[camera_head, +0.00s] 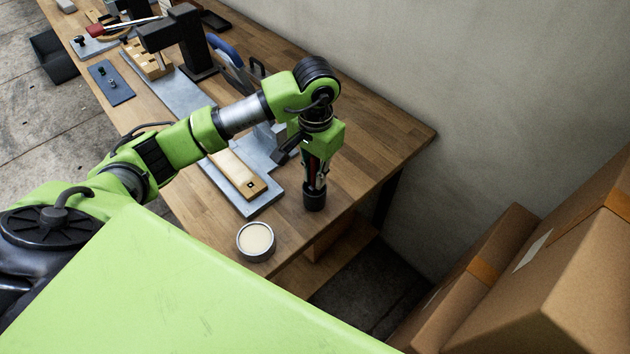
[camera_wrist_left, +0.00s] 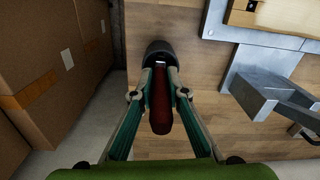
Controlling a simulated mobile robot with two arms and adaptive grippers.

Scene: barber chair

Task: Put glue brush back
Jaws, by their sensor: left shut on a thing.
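The glue brush shows as a dark red handle (camera_wrist_left: 161,108) between the fingers in the left wrist view. My left gripper (camera_head: 315,178) points down over the near right end of the workbench and is shut on this handle; it also shows in the left wrist view (camera_wrist_left: 160,88). Beyond the fingertips is a round black holder (camera_head: 314,197), also in the left wrist view (camera_wrist_left: 159,50). The brush's lower end is hidden at the holder; I cannot tell how deep it sits. An open round tin of pale glue (camera_head: 256,240) stands left of the holder. My right gripper is not in view.
The wooden workbench (camera_head: 390,140) ends just right of the holder. A metal jig with a wooden block (camera_head: 237,175) lies left of the gripper. A black press (camera_head: 185,42) and other tools stand farther back. Cardboard boxes (camera_head: 560,265) are at the right.

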